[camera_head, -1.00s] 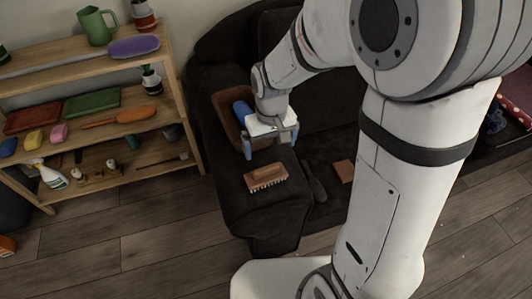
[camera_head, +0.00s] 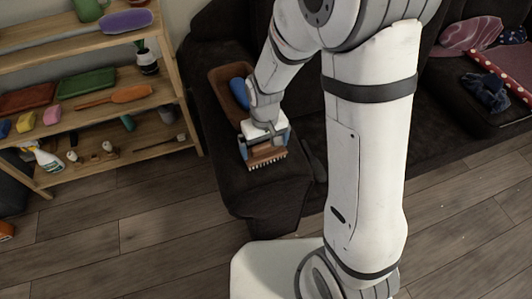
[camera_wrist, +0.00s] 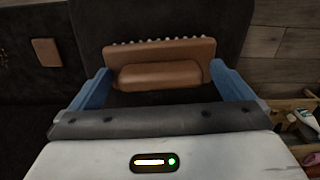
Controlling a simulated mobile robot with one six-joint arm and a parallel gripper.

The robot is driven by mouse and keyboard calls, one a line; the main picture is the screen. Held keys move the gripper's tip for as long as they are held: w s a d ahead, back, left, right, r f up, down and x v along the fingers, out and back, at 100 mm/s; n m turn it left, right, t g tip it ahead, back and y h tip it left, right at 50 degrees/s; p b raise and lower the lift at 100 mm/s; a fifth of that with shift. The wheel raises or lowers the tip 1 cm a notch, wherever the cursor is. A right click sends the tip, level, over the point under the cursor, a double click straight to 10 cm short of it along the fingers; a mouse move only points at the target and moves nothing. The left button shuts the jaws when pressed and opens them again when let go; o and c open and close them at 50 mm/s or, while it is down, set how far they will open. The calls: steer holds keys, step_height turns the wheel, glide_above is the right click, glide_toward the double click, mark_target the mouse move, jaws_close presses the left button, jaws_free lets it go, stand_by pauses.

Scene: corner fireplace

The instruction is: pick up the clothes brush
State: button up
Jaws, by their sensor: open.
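The clothes brush (camera_head: 266,154) lies on the arm of the dark sofa, a brown wooden block with pale bristles along its front edge. In the wrist view the brush (camera_wrist: 160,67) lies ahead, its raised brown grip nearest me. My gripper (camera_head: 265,150) is over the brush, and its blue fingers stand open at either side. In the wrist view my gripper (camera_wrist: 160,80) has one finger left and one right of the brush grip. I cannot tell whether the fingers touch it. My gripper hides part of the brush in the head view.
A brown tray (camera_head: 224,82) with a blue item (camera_head: 239,93) sits behind my gripper on the sofa. A wooden shelf (camera_head: 100,66) with several tools and bottles stands at the left. A brown square (camera_wrist: 47,52) lies on the sofa. Wooden floor (camera_head: 130,230) is clear in front.

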mark_target(265, 145)
steer(key=shift+c, duration=0.3)
steer(key=c, duration=1)
step_height(265, 145, up, 10)
steer(key=shift+r+p, duration=0.1)
steer(key=shift+p, duration=1.1)
steer(key=o, duration=0.5)
steer(key=c, duration=0.3)
steer(key=shift+s, duration=0.1)
steer(key=shift+c, duration=0.2)
